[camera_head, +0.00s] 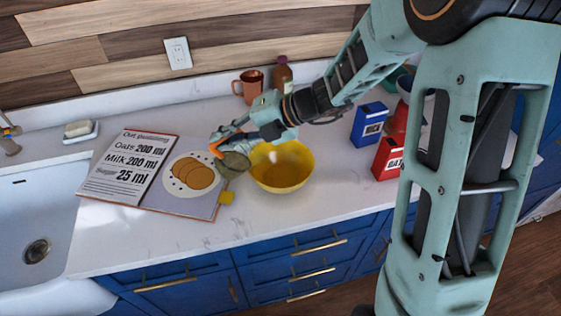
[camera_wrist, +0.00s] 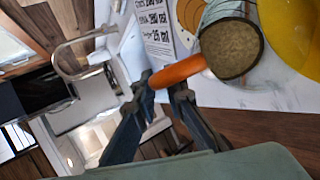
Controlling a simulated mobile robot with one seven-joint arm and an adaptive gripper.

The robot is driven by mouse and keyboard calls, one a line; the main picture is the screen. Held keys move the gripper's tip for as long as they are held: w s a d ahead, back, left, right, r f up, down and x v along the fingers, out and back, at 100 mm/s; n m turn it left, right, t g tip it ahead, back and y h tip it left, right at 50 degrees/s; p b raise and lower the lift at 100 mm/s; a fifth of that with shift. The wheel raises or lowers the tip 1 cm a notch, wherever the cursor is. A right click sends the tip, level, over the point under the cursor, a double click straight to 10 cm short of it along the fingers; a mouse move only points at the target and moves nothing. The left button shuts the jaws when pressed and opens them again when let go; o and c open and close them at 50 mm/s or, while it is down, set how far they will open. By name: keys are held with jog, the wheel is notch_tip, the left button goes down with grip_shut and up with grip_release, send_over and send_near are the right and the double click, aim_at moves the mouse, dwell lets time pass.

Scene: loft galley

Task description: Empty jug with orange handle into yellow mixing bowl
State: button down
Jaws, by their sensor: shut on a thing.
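The jug (camera_head: 235,163) has an orange handle (camera_wrist: 180,72); its body looks grey-brown in the head view. In the wrist view a round, speckled brown face of the jug (camera_wrist: 231,48) shows; I cannot tell how full it is. My gripper (camera_head: 222,142) is shut on the orange handle; its fingers (camera_wrist: 164,88) close around the handle's end. The jug hangs just left of the yellow mixing bowl (camera_head: 283,182), near its rim. The bowl stands on the counter with a pale patch inside, and its edge shows in the wrist view (camera_wrist: 295,30).
Behind stand a copper mug (camera_head: 248,86) and a bottle (camera_head: 283,75). Blue (camera_head: 369,123) and red (camera_head: 388,158) boxes stand right. The sink (camera_head: 35,215) is far left.

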aim_at(241, 130)
jog(key=shift+w+d+b, duration=0.1)
jog(key=shift+d+b, duration=0.05)
jog(key=shift+b, duration=0.25)
jog(key=shift+w+d+r+m+y+b, duration=0.15)
jog(key=shift+d+r+y+b, duration=0.3)
jog(key=shift+b, duration=0.25)
jog(key=shift+w+d+r+m+y+b, duration=0.15)
jog(key=shift+d+r+y+b, duration=0.2)
jog(key=shift+y+b, duration=0.3)
jog(key=shift+w+d+f+y+p, duration=0.15)
jog(key=shift+d+y+p, duration=0.1)
jog(key=shift+d, duration=0.25)
jog(key=shift+w+d+r+y+p, duration=0.1)
jog(key=shift+w+d+y, duration=0.1)
jog(key=shift+d, duration=0.35)
jog(key=shift+w+d+f+y+p, duration=0.15)
jog(key=shift+d+y+p, duration=0.1)
jog(key=shift+d, duration=0.25)
jog(key=shift+w+d+r+m+g+y+p, duration=0.2)
jog(key=shift+d+r+m+y+p, duration=0.1)
jog(key=shift+d+y+p, duration=0.15)
jog(key=shift+w+d+r+m+g+y+p, duration=0.15)
jog(key=shift+d+r+m+y+p, duration=0.1)
jog(key=shift+d+y+p, duration=0.15)
